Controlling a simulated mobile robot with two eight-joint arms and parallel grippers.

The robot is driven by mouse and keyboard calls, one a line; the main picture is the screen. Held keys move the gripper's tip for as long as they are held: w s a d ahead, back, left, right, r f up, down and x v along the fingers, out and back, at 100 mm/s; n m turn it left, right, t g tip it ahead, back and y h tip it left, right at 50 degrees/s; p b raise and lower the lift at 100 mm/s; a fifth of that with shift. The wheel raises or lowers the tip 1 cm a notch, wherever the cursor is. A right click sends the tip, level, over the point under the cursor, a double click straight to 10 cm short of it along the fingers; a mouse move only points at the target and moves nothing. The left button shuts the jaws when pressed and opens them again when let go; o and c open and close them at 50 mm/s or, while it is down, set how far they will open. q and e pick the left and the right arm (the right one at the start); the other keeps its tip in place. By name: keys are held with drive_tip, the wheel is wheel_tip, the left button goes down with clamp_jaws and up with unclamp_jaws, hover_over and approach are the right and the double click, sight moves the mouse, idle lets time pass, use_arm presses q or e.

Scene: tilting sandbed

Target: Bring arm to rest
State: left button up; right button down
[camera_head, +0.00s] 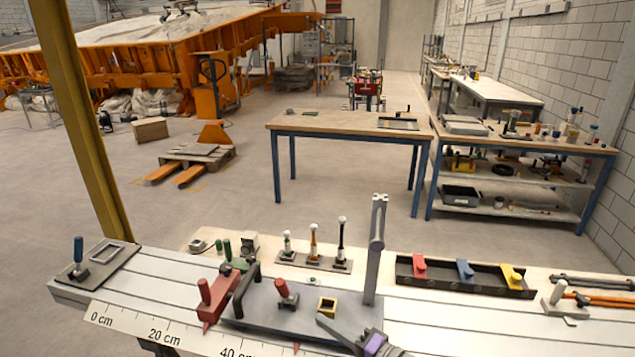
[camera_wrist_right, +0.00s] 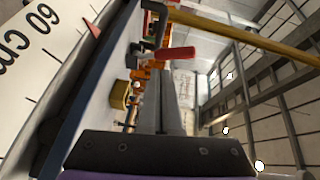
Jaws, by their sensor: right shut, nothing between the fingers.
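My right gripper (camera_head: 322,319) is shut and empty low in the head view, with its purple-marked wrist at the bottom edge. It points toward the upper left, over the dark grey plate (camera_head: 262,313) on the workbench (camera_head: 150,290). My left gripper is not in view.
A tall grey post (camera_head: 375,250) stands just right of the gripper. Red-handled clamps (camera_head: 283,290) and a black handle (camera_head: 246,290) rise from the plate. A dark tray (camera_head: 465,283) with red, blue and yellow pieces lies right. The bench's left part is mostly clear.

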drive_tip(key=s+d+f+n+g+h+p, duration=0.2)
drive_tip(key=s+d+h, duration=0.4)
drive_tip(key=s, duration=0.4)
drive_tip(key=s+d+f+n+g+h+p, duration=0.3)
drive_tip(key=s+d+f+n+g+h, duration=0.1)
drive_tip(key=s+d+h, duration=0.3)
drive_tip(key=s+d, duration=0.2)
drive_tip(key=s, duration=0.2)
drive_tip(key=shift+f+n+p, duration=0.15)
drive_tip(key=shift+n+p, duration=0.15)
drive_tip(key=shift+s+a, duration=0.1)
